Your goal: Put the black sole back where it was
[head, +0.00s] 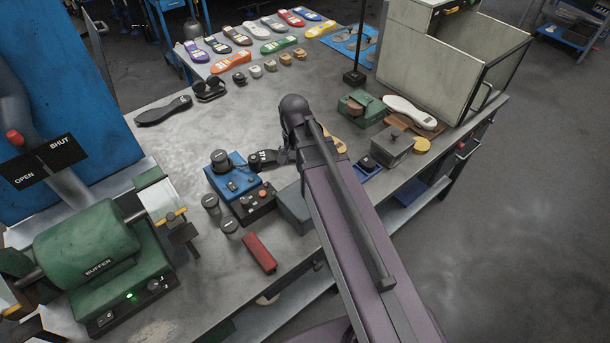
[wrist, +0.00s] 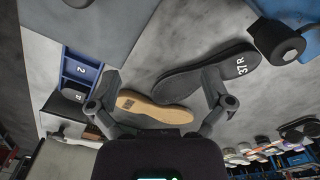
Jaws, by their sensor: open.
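A black sole marked 37 R (wrist: 185,80) lies on the metal table in the wrist view; in the head view its marked end (head: 262,158) shows just left of my arm. A tan sole (wrist: 150,107) lies beside it, partly showing right of my arm in the head view (head: 338,146). My gripper (wrist: 161,78) is open and empty, its fingers spread over the two soles. The right finger overlaps the black sole in the picture; contact cannot be told. Another black sole (head: 163,110) lies at the table's far left. In the head view my gripper is mostly hidden.
A blue device with a black knob (head: 232,180) stands close left of my gripper, beside a control box (head: 258,202). A grey block (head: 293,208) is nearer. A blue tray (head: 367,170) and grey lidded box (head: 391,147) stand right. The table's back middle (head: 225,120) is clear.

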